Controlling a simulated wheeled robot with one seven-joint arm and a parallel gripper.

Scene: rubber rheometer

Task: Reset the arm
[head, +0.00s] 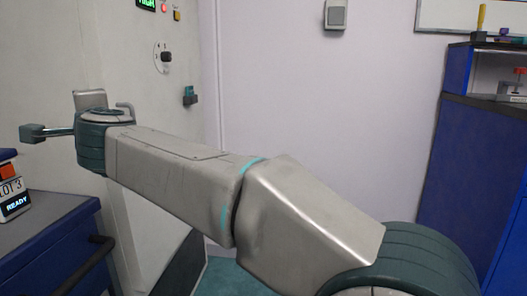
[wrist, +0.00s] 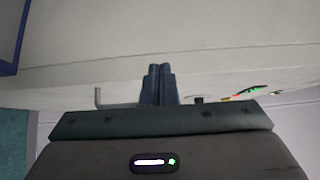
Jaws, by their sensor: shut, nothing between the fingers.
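My arm stretches from the lower right to the upper left in the head view. In the wrist view my gripper (wrist: 160,85) shows two dark blue fingers pressed together with nothing between them. In the head view the fingers are hard to make out at the far end of my arm. The wrist view looks along the fingers at a pale panel (wrist: 90,48), and no object touches them.
A blue cabinet (head: 55,232) with a device reading READY (head: 14,196) stands at the left. A pale machine front (head: 120,50) with a knob (head: 163,57) is behind my arm. A blue cabinet (head: 470,170) stands at the right.

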